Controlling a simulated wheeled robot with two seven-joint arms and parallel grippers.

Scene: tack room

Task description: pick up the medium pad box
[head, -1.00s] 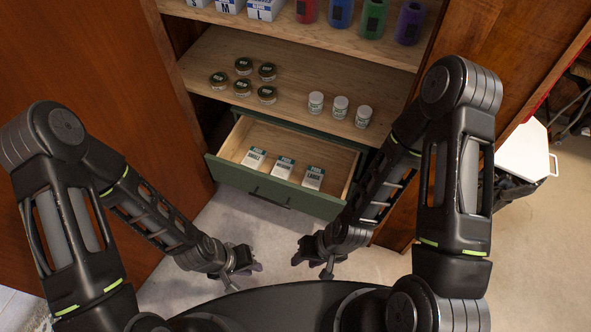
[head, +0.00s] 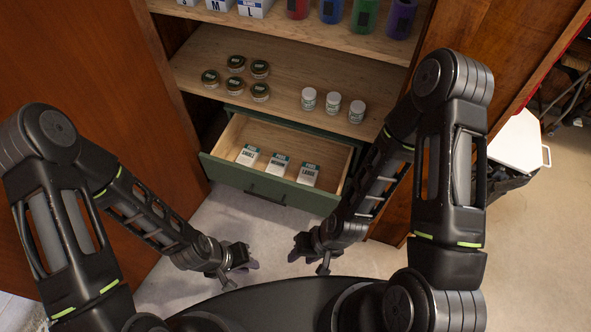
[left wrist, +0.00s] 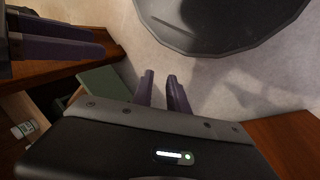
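The medium pad box (head: 279,165) is a small white box with a green-and-white label. It lies in the open green drawer (head: 270,190), between the small pad box (head: 247,155) and the large pad box (head: 308,174). My left gripper (head: 250,258) is in front of and below the drawer, apart from the boxes. In the left wrist view its two purple fingers (left wrist: 162,88) stand apart with nothing between them. My right gripper (head: 297,250) is also in front of the drawer and holds nothing visible. Its finger gap is unclear; its fingers also show in the left wrist view (left wrist: 62,40).
Several dark-lidded jars (head: 236,72) and white bottles (head: 333,102) stand on the shelf (head: 285,75) above the drawer. Large wooden panels (head: 80,80) flank the cabinet. The floor (head: 215,215) before the drawer is clear. A white-topped bin (head: 520,145) stands at right.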

